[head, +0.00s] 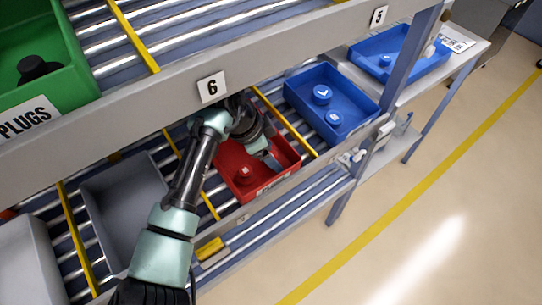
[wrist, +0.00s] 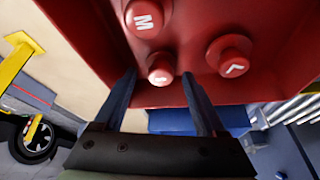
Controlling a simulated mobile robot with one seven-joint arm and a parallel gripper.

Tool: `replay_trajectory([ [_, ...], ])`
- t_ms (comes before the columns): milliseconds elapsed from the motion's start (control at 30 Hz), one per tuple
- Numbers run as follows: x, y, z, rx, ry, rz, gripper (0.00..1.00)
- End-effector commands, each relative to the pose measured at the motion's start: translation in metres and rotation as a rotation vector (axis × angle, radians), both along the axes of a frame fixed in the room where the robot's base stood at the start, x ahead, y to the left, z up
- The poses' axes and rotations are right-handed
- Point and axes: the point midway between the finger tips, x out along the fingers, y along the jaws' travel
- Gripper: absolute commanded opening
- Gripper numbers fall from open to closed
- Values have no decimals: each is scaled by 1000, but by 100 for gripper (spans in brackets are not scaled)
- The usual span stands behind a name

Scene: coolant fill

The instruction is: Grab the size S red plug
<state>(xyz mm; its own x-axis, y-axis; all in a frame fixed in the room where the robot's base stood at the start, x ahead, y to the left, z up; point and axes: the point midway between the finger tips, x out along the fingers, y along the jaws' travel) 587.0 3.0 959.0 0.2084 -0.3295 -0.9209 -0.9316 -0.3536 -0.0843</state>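The red bin (head: 231,158) sits on the rack below the number 6 sign, and my gripper (head: 270,160) reaches into its right part. One red plug (head: 244,171) shows in the bin in the head view. In the wrist view, my gripper (wrist: 159,75) is open, its two fingers apart. A small red plug (wrist: 160,70) lies between the fingertips; its mark is too small to read surely, and I cannot tell whether the fingers touch it. A red plug marked M (wrist: 146,20) is above it, and a red plug with an L-like mark (wrist: 231,57) is to the right.
A blue bin (head: 352,96) with blue plugs stands right of the red bin, beyond a yellow divider (head: 285,122). A grey bin (head: 117,205) is to the left. A green bin (head: 75,85) labelled PLUGS is on the upper shelf. The shelf beam (head: 160,101) runs above my gripper.

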Motion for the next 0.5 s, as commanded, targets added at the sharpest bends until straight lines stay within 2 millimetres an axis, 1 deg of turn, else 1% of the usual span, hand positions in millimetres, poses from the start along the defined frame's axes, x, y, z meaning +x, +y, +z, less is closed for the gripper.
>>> replay_trajectory([
  [33, 0, 0, 0, 0, 0, 0, 63],
  [67, 0, 0, 0, 0, 0, 0, 58],
  [100, 0, 0, 0, 0, 0, 0, 50],
  [367, 0, 0, 0, 0, 0, 0, 4],
  [400, 0, 0, 0, 0, 0, 0, 0],
  [500, 0, 0, 0, 0, 0, 0, 0],
])
